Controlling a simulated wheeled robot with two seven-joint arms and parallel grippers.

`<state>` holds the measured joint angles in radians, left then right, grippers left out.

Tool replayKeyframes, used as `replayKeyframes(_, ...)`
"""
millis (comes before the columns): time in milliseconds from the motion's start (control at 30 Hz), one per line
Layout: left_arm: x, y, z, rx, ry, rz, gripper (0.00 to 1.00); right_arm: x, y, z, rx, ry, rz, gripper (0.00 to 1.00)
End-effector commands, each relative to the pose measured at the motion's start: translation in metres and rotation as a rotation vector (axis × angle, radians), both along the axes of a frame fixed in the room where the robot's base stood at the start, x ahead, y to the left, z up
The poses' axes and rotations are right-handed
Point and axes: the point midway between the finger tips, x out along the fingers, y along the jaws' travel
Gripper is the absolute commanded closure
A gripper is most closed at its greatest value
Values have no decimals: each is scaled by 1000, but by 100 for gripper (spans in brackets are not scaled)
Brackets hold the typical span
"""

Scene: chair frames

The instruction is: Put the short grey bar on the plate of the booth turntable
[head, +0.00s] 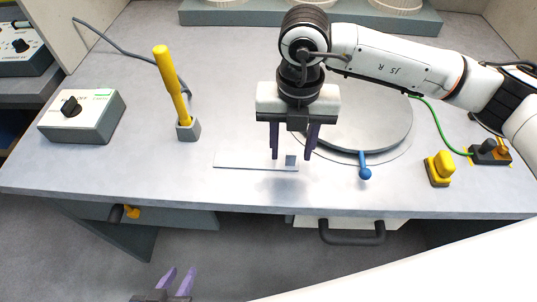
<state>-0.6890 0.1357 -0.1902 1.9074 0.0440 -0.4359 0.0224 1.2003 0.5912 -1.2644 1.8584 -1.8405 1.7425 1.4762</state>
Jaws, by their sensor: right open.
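A small grey block (291,160) shows between my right gripper's fingertips, at the right end of a thin pale flat strip (240,162) on the bench. I cannot tell whether the block or the strip is the short grey bar. My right gripper (290,156) points down, open, its purple fingers either side of the block; contact is not clear. The booth turntable's round grey plate (385,130) lies just behind and right, partly hidden by my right arm. My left gripper (177,278) is low in front of the bench, its purple fingers apart and empty.
A blue-knobbed lever (364,170) sticks out at the turntable's front. A yellow handle (172,82) stands upright in a grey holder. A switch box (82,116) is at left; a yellow button (439,167) and a cabled black block (490,152) are at right.

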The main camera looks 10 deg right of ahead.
Motion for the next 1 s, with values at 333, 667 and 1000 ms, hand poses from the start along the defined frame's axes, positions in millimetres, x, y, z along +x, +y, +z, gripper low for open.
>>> replayKeyframes(333, 0, 0, 1, 1, 0, -1, 69, 0, 0, -11, 0, -1, 0, 59)
replayKeyframes(667, 2, 0, 2, -1, -4, -1, 69, 0, 0, -10, 1, -2, 0, 100)
replayKeyframes(1000, 4, -1, 1, -1, -7, 0, 69, 1, 0, 6, 2, -6, 0, 100)
